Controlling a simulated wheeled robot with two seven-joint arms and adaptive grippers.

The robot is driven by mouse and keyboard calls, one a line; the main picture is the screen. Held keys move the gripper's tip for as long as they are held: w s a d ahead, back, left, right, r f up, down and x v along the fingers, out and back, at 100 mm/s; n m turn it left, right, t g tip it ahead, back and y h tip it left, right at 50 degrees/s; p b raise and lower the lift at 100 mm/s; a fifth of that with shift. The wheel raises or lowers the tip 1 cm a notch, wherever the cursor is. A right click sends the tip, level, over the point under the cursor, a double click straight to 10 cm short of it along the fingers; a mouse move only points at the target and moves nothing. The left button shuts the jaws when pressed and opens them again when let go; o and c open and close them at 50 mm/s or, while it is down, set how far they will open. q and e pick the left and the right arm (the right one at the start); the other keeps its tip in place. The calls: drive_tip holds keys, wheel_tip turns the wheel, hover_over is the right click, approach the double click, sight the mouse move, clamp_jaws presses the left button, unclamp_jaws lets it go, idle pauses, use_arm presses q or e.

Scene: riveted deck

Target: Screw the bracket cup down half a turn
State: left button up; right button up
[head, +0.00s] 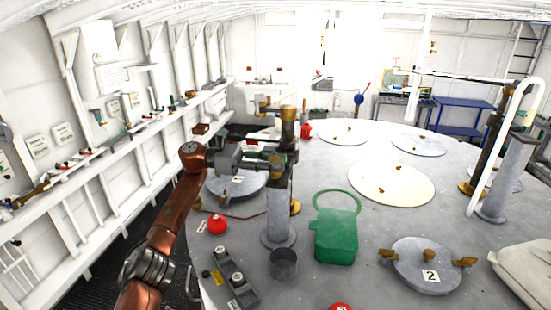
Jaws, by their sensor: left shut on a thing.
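A grey post (278,213) stands on a round flange on the deck, with a dark bracket and brass parts (288,113) at its top. My left gripper (272,158) reaches in from the left at the height of the post's head. It is shut on a dark part there, which looks like the bracket cup; the fingers and bracket hide most of it. The cup's rim and thread cannot be made out. My right gripper is not in view.
A red ball-like knob (217,225) and a dark grey block (235,278) lie left. A hatch marked 2 (425,258) is at right.

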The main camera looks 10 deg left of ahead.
use_arm(q)
drive_tip(key=shift+r, duration=0.1)
drive_tip(key=o, duration=1.2)
drive_tip(key=a, duration=0.7)
drive_tip(key=shift+s+a, duration=0.2)
